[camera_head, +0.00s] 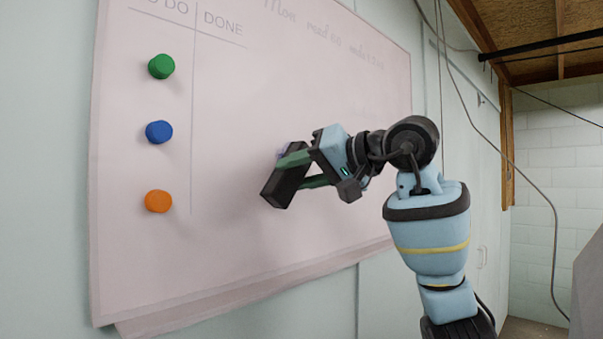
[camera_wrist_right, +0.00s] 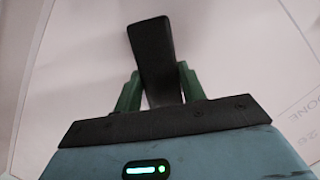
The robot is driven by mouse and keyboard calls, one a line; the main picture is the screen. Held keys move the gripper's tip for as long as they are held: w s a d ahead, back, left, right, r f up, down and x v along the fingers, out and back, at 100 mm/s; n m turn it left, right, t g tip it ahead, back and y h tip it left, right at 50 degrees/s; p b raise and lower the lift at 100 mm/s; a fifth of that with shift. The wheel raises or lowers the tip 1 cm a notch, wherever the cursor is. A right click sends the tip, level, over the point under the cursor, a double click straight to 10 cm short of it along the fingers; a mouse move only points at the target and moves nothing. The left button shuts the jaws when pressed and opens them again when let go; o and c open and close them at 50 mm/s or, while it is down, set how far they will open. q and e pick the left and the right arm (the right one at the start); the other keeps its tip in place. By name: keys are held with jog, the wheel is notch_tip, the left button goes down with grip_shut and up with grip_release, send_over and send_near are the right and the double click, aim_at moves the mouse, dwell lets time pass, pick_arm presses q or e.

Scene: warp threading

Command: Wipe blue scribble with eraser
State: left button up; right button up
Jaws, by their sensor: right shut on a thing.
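My right gripper (camera_head: 298,171) has green fingers shut on a black block-shaped eraser (camera_head: 283,188). The eraser is tilted in the head view and is at or close to the whiteboard (camera_head: 240,110); I cannot tell if it touches. A small bluish-purple mark (camera_head: 283,150), likely part of the blue scribble, shows just above the upper finger; the rest may be hidden behind the gripper and eraser. In the right wrist view the eraser (camera_wrist_right: 153,50) stands up between the two green fingers (camera_wrist_right: 160,92). No blue scribble shows there. My left gripper is not in view.
Green (camera_head: 161,66), blue (camera_head: 159,131) and orange (camera_head: 158,201) round magnets sit on the board's left side, under "TO DO". Faint handwriting (camera_head: 325,33) runs along the top. The board between the magnets and the eraser is clear. A cable (camera_head: 500,150) hangs at right.

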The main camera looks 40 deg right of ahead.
jog(key=shift+w+a, duration=0.1)
jog(key=shift+w, duration=0.65)
dwell(0.3)
jog(key=d, duration=0.4)
jog(key=shift+w, duration=0.1)
jog(key=shift+d, duration=0.1)
jog(key=shift+w+d, duration=0.15)
jog(key=shift+d, duration=0.75)
jog(key=shift+w+d, duration=0.1)
jog(key=shift+d, duration=0.75)
jog(key=shift+r, duration=0.1)
jog(key=shift+r, duration=0.75)
